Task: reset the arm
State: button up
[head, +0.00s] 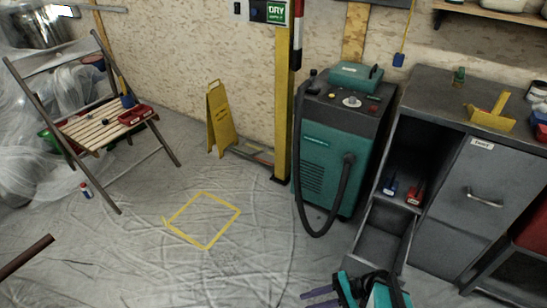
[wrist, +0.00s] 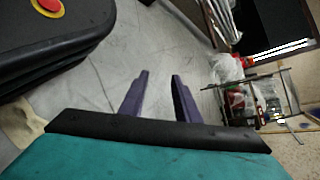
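My gripper (head: 312,297) shows at the bottom edge of the head view, with purple fingers pointing left beside my teal and black arm. In the wrist view my gripper (wrist: 160,75) has its two purple fingers apart, with only grey floor between them. It is open and holds nothing. Part of my arm is cut off by the lower edge of the head view.
A teal machine (head: 325,165) with a black hose stands behind my gripper. A grey cabinet (head: 475,200) with an open lower drawer (head: 382,240) is at the right. A yellow taped square (head: 205,219) marks clear sheeted floor. A folding chair (head: 105,125) stands left.

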jog(key=s+a+r+n+g+h+p, duration=0.2)
jog(key=s+a+n+g+h+p, duration=0.35)
jog(key=s+p, duration=0.35)
jog(key=s+d+f+n+t+h, duration=0.1)
jog(key=d+f+h, duration=0.1)
jog(key=d+h, duration=0.5)
jog(key=shift+d+f+n, duration=0.15)
jog(key=shift+d+n, duration=0.2)
jog(key=shift+d, duration=0.9)
jog(key=shift+h, duration=0.25)
